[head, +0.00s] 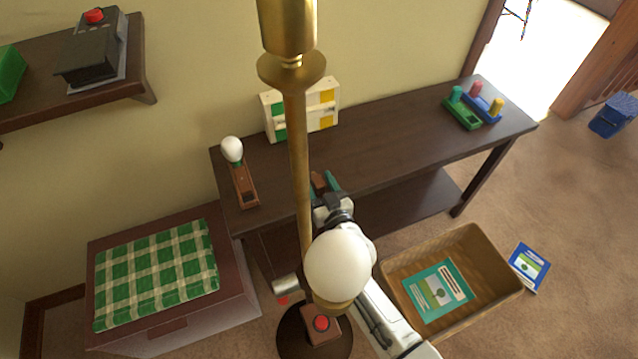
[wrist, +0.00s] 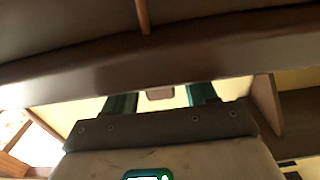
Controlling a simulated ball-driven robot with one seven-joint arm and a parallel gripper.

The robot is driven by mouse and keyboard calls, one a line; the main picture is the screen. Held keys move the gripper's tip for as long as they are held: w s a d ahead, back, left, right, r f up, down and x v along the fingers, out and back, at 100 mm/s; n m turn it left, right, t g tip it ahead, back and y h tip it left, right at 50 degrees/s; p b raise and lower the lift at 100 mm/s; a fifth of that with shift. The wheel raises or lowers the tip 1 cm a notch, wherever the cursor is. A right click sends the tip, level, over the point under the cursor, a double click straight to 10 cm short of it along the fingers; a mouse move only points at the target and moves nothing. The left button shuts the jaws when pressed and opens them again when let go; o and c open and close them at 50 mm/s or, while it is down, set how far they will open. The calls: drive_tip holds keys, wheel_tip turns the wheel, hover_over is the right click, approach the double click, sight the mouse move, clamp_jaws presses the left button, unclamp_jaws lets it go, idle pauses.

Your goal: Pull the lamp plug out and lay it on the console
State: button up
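The dark brown console (head: 390,140) stands against the wall, with a lower shelf. My gripper (head: 325,186) is at its front edge, with teal fingertips. In the wrist view my gripper (wrist: 162,100) has its two fingers apart and nothing visibly held. A small brown block (wrist: 160,92) shows between and beyond the fingers against the yellow wall; I cannot tell whether it is the plug or an outlet. A brown piece (head: 318,182) also shows by the fingers in the head view. A brass lamp-like pole (head: 300,150) rises in front. No cord is clearly visible.
On the console are a white bulb on a wooden base (head: 246,190), a cream box (head: 322,108) and a colored peg toy (head: 472,106). A basket (head: 505,275) with a book stands right, a chest with checkered cloth (head: 155,272) left. The console's middle top is clear.

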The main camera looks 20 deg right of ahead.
drive_tip(key=shift+o, duration=0.5)
drive_tip(key=shift+s, duration=0.1)
drive_tip(key=s+p, duration=0.1)
drive_tip(key=s, duration=0.9)
drive_tip(key=shift+s, duration=0.35)
